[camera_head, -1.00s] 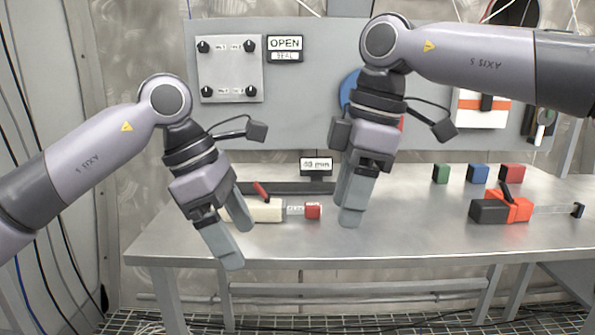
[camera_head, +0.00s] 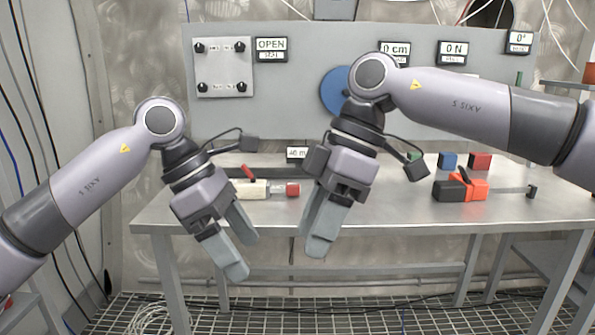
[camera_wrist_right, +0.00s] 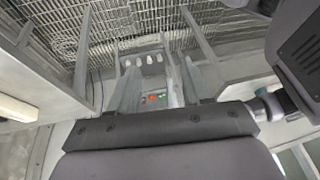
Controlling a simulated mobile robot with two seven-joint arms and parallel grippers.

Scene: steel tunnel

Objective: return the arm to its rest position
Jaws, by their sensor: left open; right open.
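My left gripper (camera_head: 238,250) is open and empty, pointing down in front of the table's front edge on the left. My right gripper (camera_head: 324,232) is open and empty, pointing down near the front edge in the middle. In the right wrist view my right gripper's fingers (camera_wrist_right: 160,88) stand apart with nothing held between them. Both arms are bent, with the hands hanging below the wrist joints.
A steel table (camera_head: 400,235) carries a cream and red device (camera_head: 255,189), a black and orange device (camera_head: 460,187), a blue block (camera_head: 448,161) and a red block (camera_head: 480,161). A grey panel (camera_head: 290,90) stands behind. Grating (camera_head: 380,312) covers the floor.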

